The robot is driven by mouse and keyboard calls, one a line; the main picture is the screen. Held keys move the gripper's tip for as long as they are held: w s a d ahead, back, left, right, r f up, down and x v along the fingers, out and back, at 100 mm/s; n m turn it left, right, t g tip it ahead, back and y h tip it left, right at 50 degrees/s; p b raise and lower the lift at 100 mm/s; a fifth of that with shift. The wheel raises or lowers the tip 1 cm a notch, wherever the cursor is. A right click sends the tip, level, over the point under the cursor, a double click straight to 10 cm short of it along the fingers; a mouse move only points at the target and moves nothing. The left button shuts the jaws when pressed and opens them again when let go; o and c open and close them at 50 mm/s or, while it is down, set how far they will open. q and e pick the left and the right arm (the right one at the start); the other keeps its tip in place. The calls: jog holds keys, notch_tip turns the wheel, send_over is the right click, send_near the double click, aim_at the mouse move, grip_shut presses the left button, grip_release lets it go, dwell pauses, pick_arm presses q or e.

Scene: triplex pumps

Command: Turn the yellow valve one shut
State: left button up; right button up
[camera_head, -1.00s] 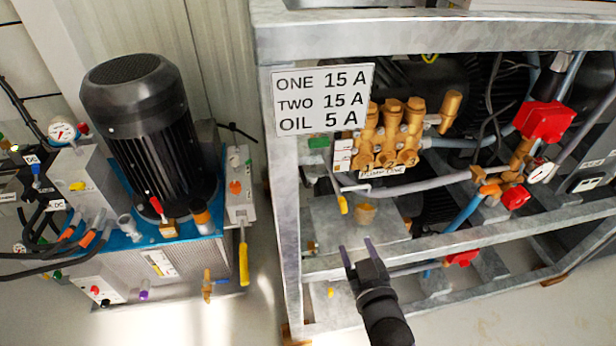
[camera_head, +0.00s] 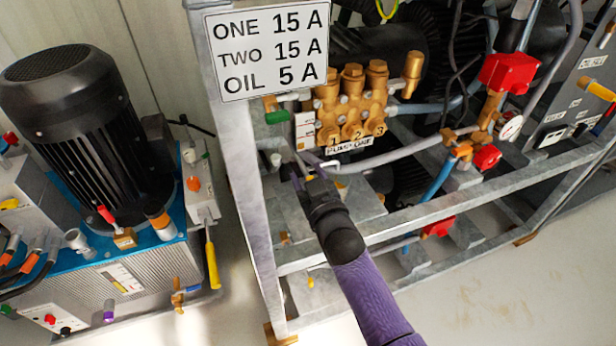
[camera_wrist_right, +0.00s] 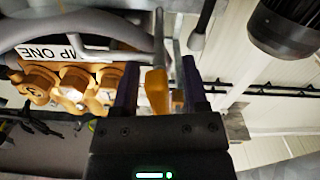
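The yellow valve handle (camera_wrist_right: 157,92) shows in the right wrist view as a narrow yellow lever on a grey stem, between the two dark fingers of my right gripper (camera_wrist_right: 160,72). The fingers are apart, with a visible gap on both sides of the lever, closer on the left. In the head view my right gripper (camera_head: 302,168) is just below the brass pump head (camera_head: 350,103) marked PUMP ONE, and its fingers and wrist hide the lever. My left gripper is not in view.
The galvanised frame post (camera_head: 238,170) stands close left of my right gripper, and the lower rail (camera_head: 440,215) runs beneath it. A grey hose (camera_head: 410,147) passes to its right. Red valve covers (camera_head: 510,70) are further right. The sign (camera_head: 268,48) hangs above.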

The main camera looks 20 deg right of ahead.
grip_shut()
